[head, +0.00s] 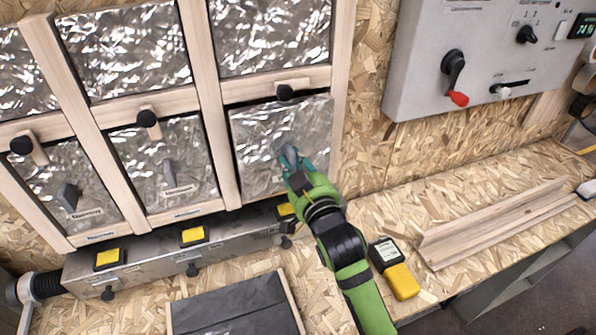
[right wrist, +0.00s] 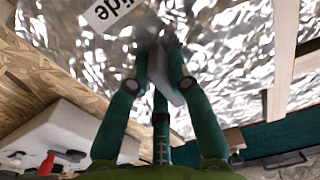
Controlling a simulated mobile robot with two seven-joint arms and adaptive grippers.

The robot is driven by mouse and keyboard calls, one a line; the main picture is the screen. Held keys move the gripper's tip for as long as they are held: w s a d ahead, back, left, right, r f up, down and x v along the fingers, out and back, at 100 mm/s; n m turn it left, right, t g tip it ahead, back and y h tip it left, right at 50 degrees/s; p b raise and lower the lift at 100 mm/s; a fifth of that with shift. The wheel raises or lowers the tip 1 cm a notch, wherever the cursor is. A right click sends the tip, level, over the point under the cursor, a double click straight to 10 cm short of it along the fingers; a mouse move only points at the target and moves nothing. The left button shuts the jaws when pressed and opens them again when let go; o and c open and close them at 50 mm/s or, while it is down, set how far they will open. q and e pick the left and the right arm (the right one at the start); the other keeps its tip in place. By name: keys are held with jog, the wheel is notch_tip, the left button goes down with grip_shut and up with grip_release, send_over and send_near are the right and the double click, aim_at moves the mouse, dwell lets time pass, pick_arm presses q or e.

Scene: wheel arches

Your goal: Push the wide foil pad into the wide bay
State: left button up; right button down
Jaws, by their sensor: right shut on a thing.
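The wide foil pad (head: 262,128) is a crinkled silver panel at the lower right of the wooden frame in the head view. In the right wrist view its foil face (right wrist: 220,30) fills the top, with a label ending in "ide". It stands at the wide bay (head: 230,145), overlaps the right post and looks slightly proud of the frame, with a dark gap along its left edge. My right gripper (head: 289,160) is shut on the pad's grey handle (right wrist: 165,65). The fingers hide part of the handle. My left gripper is not in view.
Neighbouring bays hold foil pads (head: 165,165) with turn latches (head: 148,118). A latch (head: 285,91) sits above the wide pad. Below is a metal duct (head: 150,262) with yellow buttons. A yellow meter (head: 400,280) and wooden strips (head: 490,225) lie on the bench; a grey control box (head: 430,70) hangs right.

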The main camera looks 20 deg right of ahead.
jog(key=shift+w, duration=2.2)
jog(key=c, duration=1)
grip_release()
jog(key=shift+c, duration=0.2)
jog(key=shift+a, duration=0.1)
jog(key=s+p, duration=0.2)
jog(key=s, duration=1.8)
jog(key=shift+d, duration=0.4)
